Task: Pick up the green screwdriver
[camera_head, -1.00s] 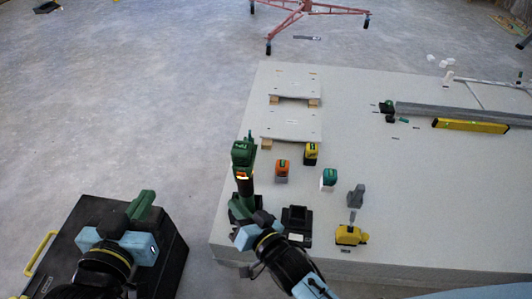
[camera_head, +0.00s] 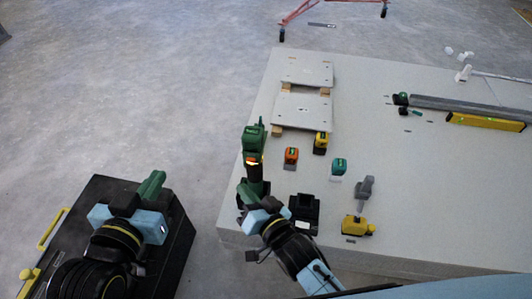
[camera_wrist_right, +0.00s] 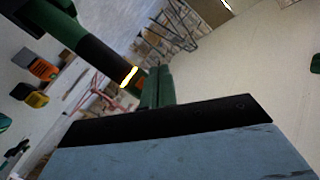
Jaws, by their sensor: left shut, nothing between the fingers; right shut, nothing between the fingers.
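The green screwdriver (camera_head: 253,141) has a green head, a dark body and a bright orange band. It is at the left edge of the large pale board stack. In the right wrist view its green and black body (camera_wrist_right: 92,48) runs in from the upper left. My right gripper (camera_head: 248,188) is shut and empty at the screwdriver's lower end. Its green fingers (camera_wrist_right: 157,88) show right beside the orange band; I cannot tell whether they touch. The screwdriver's lowest part is hidden. My left gripper (camera_head: 152,185) is shut and empty above the black case, away from the screwdriver.
The board stack (camera_head: 390,190) carries an orange device (camera_head: 291,155), a yellow device (camera_head: 321,142), a teal device (camera_head: 339,166), a black base (camera_head: 304,211) and a yellow tool (camera_head: 357,226). Raised panels (camera_head: 303,110) lie behind. The black case (camera_head: 183,235) stands at left.

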